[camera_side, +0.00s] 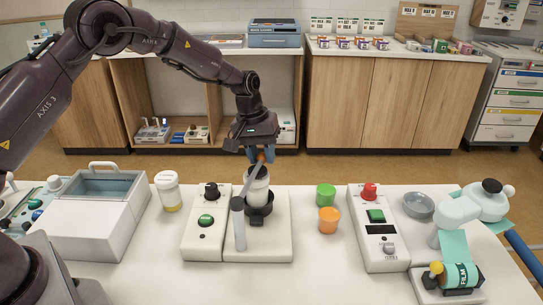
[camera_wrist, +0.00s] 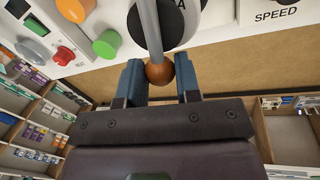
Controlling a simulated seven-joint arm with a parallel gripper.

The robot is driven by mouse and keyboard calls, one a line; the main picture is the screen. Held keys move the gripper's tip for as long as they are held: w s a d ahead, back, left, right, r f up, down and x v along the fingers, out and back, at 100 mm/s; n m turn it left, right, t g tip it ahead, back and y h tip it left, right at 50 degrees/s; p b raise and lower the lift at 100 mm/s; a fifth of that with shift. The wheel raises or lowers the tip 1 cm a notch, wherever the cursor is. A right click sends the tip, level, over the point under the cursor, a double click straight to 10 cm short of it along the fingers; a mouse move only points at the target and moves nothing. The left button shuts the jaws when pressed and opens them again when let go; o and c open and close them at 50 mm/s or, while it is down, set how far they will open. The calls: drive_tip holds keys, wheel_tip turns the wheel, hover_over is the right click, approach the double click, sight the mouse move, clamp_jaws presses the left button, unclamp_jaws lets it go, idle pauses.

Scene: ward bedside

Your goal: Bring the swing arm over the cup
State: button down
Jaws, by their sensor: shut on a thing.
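The swing arm is a grey rod (camera_side: 249,178) on an upright grey post (camera_side: 239,228), with an orange-brown knob (camera_wrist: 160,74) at its far end. My gripper (camera_side: 262,152) is shut on this knob; in the wrist view the blue fingers (camera_wrist: 160,84) flank it. A white cup-like vessel (camera_side: 260,186) with a dark top stands upright in a black holder (camera_side: 262,212) on a white base. In the side view the rod crosses the vessel's upper left. In the wrist view the rod crosses a dark disc (camera_wrist: 176,24). The exact height gap is unclear.
A white control box (camera_side: 205,225) with a black knob and green button adjoins on the left, with a lidded jar (camera_side: 168,190) behind. Green (camera_side: 326,194) and orange (camera_side: 328,220) cups stand right, before another control box (camera_side: 378,245). The front table is partly clear.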

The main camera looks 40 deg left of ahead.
drive_tip(key=shift+s+a+n, duration=0.2)
drive_tip(key=shift+n, duration=0.1)
drive_tip(key=shift+a, duration=0.1)
drive_tip(key=c, duration=0.8)
unclamp_jaws()
drive_tip(key=r, duration=0.4)
drive_tip(key=s+a+r, duration=0.1)
drive_tip(key=r, duration=0.3)
drive_tip(key=a+r, duration=0.1)
drive_tip(key=r, duration=0.3)
drive_tip(key=shift+s+r, duration=0.25)
drive_tip(key=shift+r, duration=0.15)
